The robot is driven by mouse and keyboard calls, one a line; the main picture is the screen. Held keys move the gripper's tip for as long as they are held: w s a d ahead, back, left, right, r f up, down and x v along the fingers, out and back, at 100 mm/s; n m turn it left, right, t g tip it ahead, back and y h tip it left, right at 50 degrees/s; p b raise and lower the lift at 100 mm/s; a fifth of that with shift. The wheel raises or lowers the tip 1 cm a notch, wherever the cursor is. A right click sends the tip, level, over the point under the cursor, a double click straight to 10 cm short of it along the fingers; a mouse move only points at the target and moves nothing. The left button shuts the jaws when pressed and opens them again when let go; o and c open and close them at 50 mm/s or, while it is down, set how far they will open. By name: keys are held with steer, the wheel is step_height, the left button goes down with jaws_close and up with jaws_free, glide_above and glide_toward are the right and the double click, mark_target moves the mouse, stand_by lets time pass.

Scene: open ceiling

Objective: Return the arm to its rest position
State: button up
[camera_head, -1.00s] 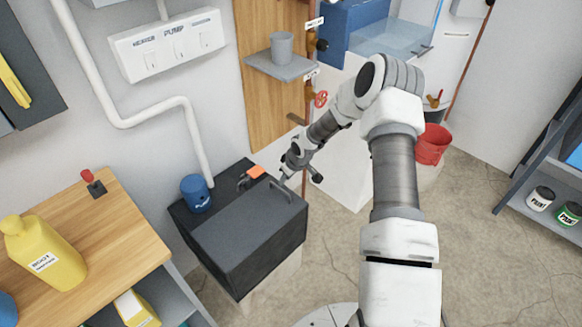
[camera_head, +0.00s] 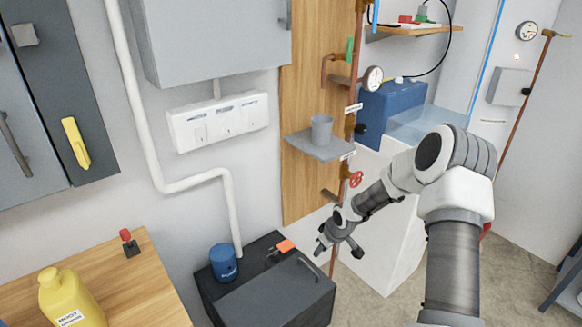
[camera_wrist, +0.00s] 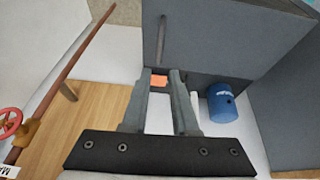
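My arm reaches in from the lower right of the head view. My gripper (camera_head: 338,252) is at its end, pointing down, just right of the dark box with a handle (camera_head: 270,307). In the wrist view, the two fingers of my gripper (camera_wrist: 160,72) stand apart with nothing held. An orange piece (camera_wrist: 159,81) shows beyond the gap between them; in the head view this orange piece (camera_head: 285,246) lies on the box's top.
A small grey shelf (camera_head: 318,146) with a grey cup (camera_head: 321,130), a red valve wheel (camera_head: 355,179) and copper pipes are near the arm. A wooden bench (camera_head: 140,297) with a yellow bottle (camera_head: 70,300) is at left.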

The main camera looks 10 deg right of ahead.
steer(key=s+r+m+h+p, duration=0.15)
steer(key=s+r, duration=0.25)
steer(key=r, duration=0.6)
steer(key=s+d+r+h+p, duration=0.1)
steer(key=s+r+p, duration=0.15)
steer(key=r, duration=0.65)
steer(key=s+r+m+h+p, duration=0.1)
steer(key=s+r, duration=0.4)
steer(key=r, duration=0.5)
steer(key=s+a+r+m+y+p, duration=0.1)
steer(key=s+a+r+m+p, duration=0.1)
steer(key=s+r, duration=0.5)
steer(key=s+a+r+m+t+p, duration=0.1)
steer(key=s+a+r+m+p, duration=0.1)
steer(key=s+r, duration=0.6)
steer(key=s, duration=0.7)
steer(key=shift+s+y, duration=0.25)
steer(key=shift+y, duration=0.1)
steer(key=shift+r, duration=0.1)
